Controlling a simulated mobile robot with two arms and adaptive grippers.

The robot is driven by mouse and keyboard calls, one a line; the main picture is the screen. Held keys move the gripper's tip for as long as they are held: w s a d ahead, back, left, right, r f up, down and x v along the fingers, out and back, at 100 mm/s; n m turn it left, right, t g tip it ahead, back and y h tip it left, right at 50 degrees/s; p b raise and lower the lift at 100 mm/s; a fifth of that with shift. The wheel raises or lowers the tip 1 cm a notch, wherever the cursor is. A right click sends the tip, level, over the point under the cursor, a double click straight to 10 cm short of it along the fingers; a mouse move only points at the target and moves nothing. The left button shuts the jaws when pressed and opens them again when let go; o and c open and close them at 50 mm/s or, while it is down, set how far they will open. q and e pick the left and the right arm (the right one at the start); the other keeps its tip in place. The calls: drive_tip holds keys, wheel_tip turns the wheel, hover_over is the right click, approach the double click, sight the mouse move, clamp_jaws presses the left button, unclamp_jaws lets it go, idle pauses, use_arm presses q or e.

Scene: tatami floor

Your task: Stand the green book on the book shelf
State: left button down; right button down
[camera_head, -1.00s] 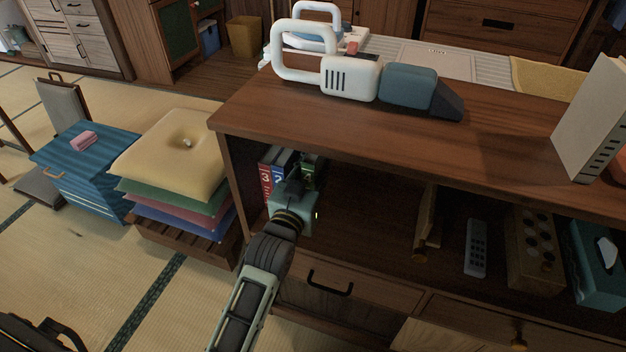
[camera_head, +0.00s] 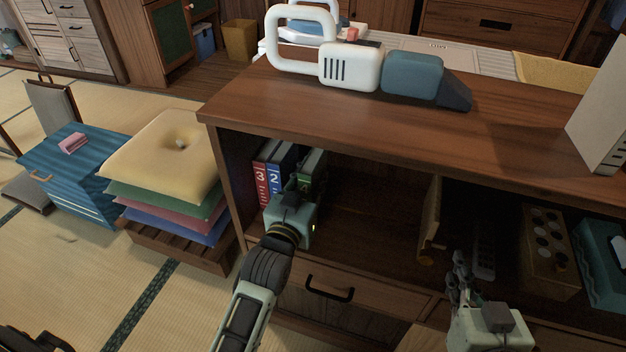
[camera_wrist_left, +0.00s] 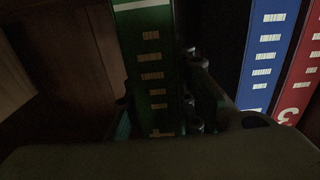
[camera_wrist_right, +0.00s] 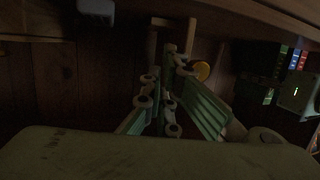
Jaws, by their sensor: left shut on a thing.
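The green book (camera_head: 313,162) is in the left part of the brown shelf's open compartment, roughly upright, right of a blue book (camera_head: 279,166) and a red book (camera_head: 262,180). My left gripper (camera_head: 303,187) is shut on it. In the left wrist view its green spine (camera_wrist_left: 152,65) is between my fingers, with a dark gap between it and the blue book. I cannot tell whether its base touches the board. My right gripper (camera_head: 462,272) is in front of the compartment's right part. It also shows in the right wrist view (camera_wrist_right: 165,85); how far its fingers are apart is unclear.
An upright wooden piece (camera_head: 433,212) with a gold knob stands mid-compartment. The board between green book and wooden piece looks clear. A handheld vacuum (camera_head: 350,67) lies on top.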

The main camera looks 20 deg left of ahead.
use_arm(q)
drive_tip(key=shift+r, duration=0.1)
drive_tip(key=shift+f, duration=0.2)
drive_tip(key=c, duration=1.5)
unclamp_jaws()
